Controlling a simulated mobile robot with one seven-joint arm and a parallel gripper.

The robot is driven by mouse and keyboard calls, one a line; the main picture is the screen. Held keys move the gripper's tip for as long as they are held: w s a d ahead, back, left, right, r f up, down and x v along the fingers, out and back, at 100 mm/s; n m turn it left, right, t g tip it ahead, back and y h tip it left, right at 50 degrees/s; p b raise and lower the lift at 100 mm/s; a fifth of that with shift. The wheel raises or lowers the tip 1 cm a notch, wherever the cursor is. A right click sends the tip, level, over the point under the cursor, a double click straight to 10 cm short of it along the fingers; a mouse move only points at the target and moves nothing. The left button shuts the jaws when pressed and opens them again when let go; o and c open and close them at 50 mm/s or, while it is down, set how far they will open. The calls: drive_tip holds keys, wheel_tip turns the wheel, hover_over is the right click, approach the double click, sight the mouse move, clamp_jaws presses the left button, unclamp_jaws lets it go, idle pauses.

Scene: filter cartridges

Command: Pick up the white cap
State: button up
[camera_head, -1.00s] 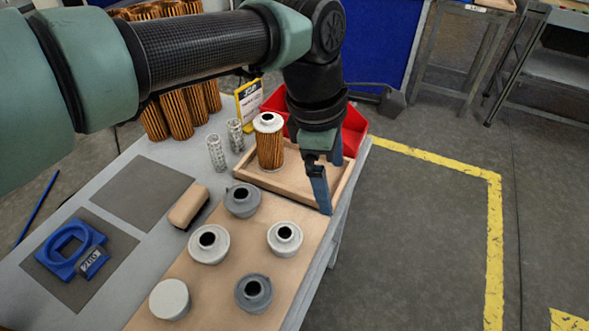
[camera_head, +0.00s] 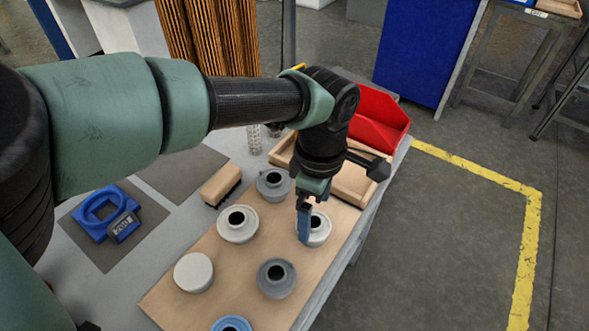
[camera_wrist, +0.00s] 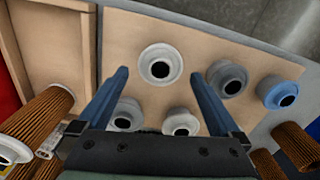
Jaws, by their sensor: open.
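A white ring-shaped cap (camera_head: 321,231) with a dark centre hole sits on the tan board (camera_head: 203,252), near the board's right edge. My gripper (camera_head: 304,238) is above it, and a blue finger hides the cap's left part in the head view. In the wrist view the white cap (camera_wrist: 160,51) shows between the two open fingertips (camera_wrist: 159,74), with nothing held. Whether the fingers touch it cannot be told. Another pale holed cap (camera_head: 238,233) and a solid off-white disc-like cap (camera_head: 193,272) also sit on the board.
Grey caps (camera_head: 273,183) (camera_head: 277,279) and a blue cap (camera_head: 231,325) stand close by on the board. A wooden tray (camera_head: 352,183) and red bin (camera_head: 378,120) lie behind. A brush (camera_head: 221,185) and blue holder (camera_head: 104,213) are left. Floor lies beyond the right edge.

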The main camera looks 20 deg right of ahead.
sight(313, 225)
wheel_tip(313, 225, down, 3)
drive_tip(key=shift+r, duration=0.1)
drive_tip(key=c, duration=1.2)
